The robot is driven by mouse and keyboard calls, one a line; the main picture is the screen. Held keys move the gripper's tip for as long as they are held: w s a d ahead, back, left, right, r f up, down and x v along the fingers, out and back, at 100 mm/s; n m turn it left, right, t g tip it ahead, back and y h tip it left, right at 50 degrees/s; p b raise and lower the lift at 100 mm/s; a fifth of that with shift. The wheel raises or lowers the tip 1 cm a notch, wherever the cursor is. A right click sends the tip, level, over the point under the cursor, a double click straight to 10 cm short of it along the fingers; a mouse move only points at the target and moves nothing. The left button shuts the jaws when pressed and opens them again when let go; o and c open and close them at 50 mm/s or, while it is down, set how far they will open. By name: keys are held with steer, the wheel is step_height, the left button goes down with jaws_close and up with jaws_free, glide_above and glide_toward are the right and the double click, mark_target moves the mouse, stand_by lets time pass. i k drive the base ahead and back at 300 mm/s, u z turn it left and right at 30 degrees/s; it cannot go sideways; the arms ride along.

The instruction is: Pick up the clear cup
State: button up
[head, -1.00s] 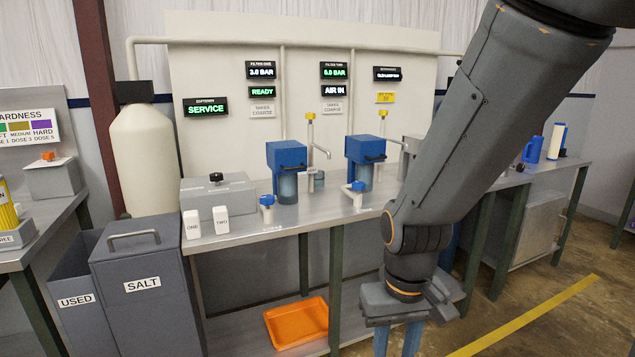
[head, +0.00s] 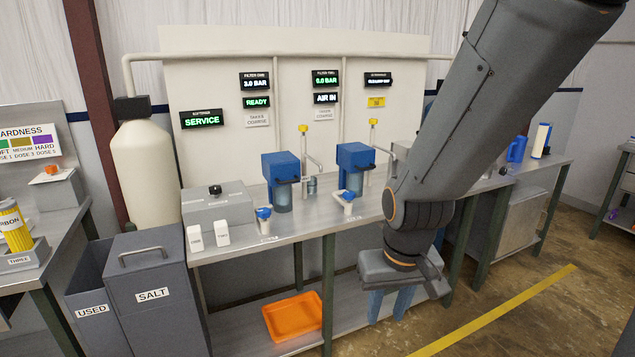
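A small clear cup (head: 312,186) stands on the metal bench (head: 285,232), under a grey tap with a yellow top (head: 304,145), between two blue filter housings. It is small and partly hard to make out against the tap. My gripper (head: 390,312) hangs in front of the bench, lower than its top and to the right of the cup. Its two blue fingers point down with a gap between them. It is open and empty, well apart from the cup.
The blue filter housings (head: 281,168) (head: 355,160) flank the cup. Two small blue-topped valves (head: 264,215) (head: 346,199) stand nearer the front edge. White blocks (head: 222,233) and a grey box (head: 216,204) are left. An orange tray (head: 293,317) lies on the lower shelf.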

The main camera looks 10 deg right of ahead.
mark_target(312, 185)
steer(key=z, duration=0.35)
steer(key=i, duration=1.5)
steer(key=u, duration=1)
steer(key=i, duration=0.55)
steer(key=u, duration=0.3)
